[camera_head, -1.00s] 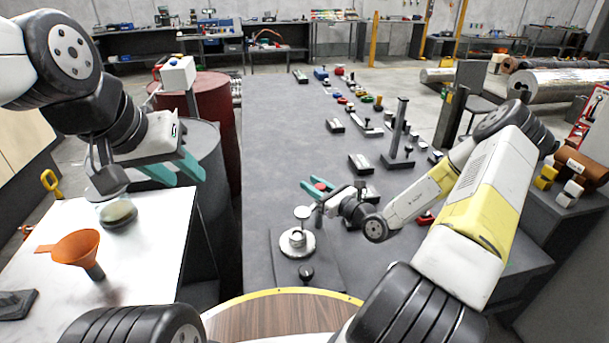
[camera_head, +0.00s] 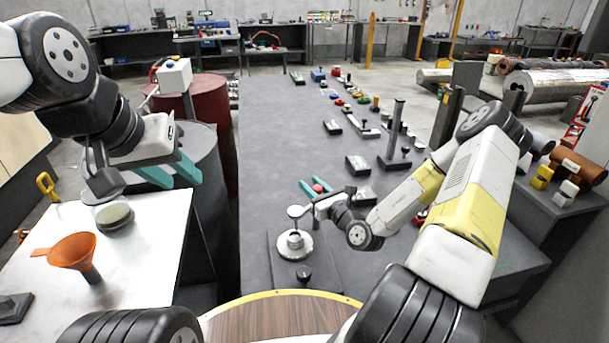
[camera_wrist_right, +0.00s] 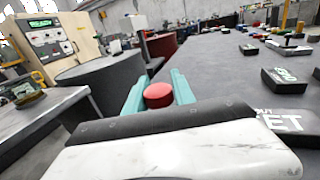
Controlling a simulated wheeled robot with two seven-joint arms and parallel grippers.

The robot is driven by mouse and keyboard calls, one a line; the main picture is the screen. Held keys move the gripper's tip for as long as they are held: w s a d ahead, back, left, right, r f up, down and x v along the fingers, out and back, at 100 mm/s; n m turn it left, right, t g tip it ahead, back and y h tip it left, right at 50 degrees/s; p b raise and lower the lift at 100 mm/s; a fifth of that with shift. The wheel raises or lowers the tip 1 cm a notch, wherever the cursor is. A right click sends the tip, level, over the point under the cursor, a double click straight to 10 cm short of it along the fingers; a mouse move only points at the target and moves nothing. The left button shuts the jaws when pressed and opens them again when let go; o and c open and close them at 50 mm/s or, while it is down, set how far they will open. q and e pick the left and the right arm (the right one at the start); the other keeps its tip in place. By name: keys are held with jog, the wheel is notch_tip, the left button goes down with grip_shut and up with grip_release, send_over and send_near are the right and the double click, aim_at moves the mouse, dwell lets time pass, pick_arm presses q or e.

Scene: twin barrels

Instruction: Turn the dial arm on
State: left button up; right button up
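A dark plate (camera_head: 322,262) on the long table carries a round metal dial (camera_head: 294,244) and a small black knob. A pale disc (camera_head: 297,211) shows just above the dial; I cannot tell whether it belongs to the dial or my wrist. My right gripper (camera_head: 311,186) is over the table beyond the dial, its teal fingers apart. A red knob (camera_wrist_right: 158,95) shows between these fingers in the right wrist view; what it is attached to is hidden. My left gripper (camera_head: 172,174) is open and empty, beside the white table.
The white table (camera_head: 150,235) at the left holds an orange funnel (camera_head: 73,251) and a round dish (camera_head: 115,216). Grey and red barrels stand behind it. An upright post (camera_head: 396,130) and several small fixtures line the long table's right side. The table's middle is clear.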

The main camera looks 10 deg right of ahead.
aim_at(320, 193)
jog(key=o, duration=0.3)
jog(key=shift+s, duration=0.1)
jog(key=v, duration=0.7)
jog(key=shift+s+d, duration=0.15)
jog(key=shift+s, duration=0.15)
